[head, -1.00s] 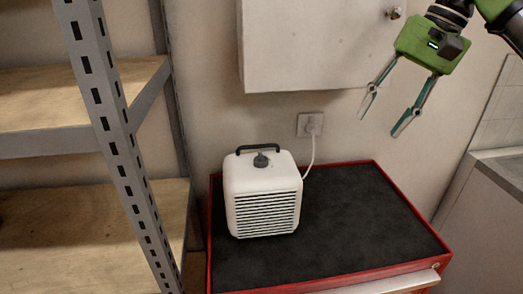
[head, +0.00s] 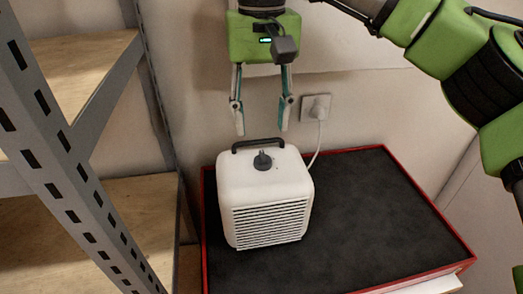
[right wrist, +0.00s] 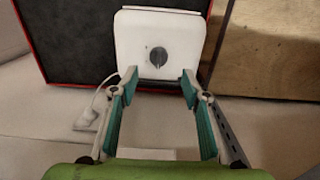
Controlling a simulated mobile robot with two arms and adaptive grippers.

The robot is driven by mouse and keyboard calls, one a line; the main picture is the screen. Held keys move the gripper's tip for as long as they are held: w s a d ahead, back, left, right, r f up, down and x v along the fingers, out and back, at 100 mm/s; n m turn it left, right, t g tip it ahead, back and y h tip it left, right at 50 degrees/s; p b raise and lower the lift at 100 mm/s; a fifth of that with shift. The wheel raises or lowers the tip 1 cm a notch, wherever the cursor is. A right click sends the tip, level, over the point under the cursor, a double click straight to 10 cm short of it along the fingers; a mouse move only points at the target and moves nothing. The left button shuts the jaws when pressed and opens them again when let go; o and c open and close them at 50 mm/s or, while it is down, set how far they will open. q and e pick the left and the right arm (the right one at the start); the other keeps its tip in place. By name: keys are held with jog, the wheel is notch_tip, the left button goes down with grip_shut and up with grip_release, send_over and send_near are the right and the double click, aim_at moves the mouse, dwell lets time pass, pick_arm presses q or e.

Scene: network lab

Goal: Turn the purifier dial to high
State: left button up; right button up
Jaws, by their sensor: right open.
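The white purifier (head: 266,193) stands on the black top of a red-edged cart, its slatted grille facing front. Its dark grey dial (head: 262,161) is on top, in front of a black carry handle (head: 258,145). The dial (right wrist: 158,57) also shows in the right wrist view, on the purifier's top (right wrist: 160,38) beyond the fingertips. My right gripper (head: 261,130) is open and empty, pointing down above the purifier, with its fingertips near the handle and apart from the dial. It also shows in the right wrist view (right wrist: 158,78). The dial's setting marks are too small to read. My left gripper is out of view.
The cart top (head: 375,210) is clear to the right of the purifier. A grey metal shelf rack (head: 60,140) stands close on the left. A white cord runs from the wall socket (head: 316,107) down behind the purifier.

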aim_at(263, 155)
jog(key=f, duration=0.4)
jog(key=shift+w+d, duration=0.15)
jog(key=shift+w, duration=0.1)
notch_tip(263, 155, down, 3)
jog(key=shift+f+p, duration=0.2)
jog(key=shift+p, duration=0.25)
jog(key=shift+f, duration=0.45)
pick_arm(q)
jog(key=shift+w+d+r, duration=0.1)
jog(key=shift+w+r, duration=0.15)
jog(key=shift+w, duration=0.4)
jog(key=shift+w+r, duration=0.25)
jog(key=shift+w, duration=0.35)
pick_arm(e)
jog(key=c, duration=1.1)
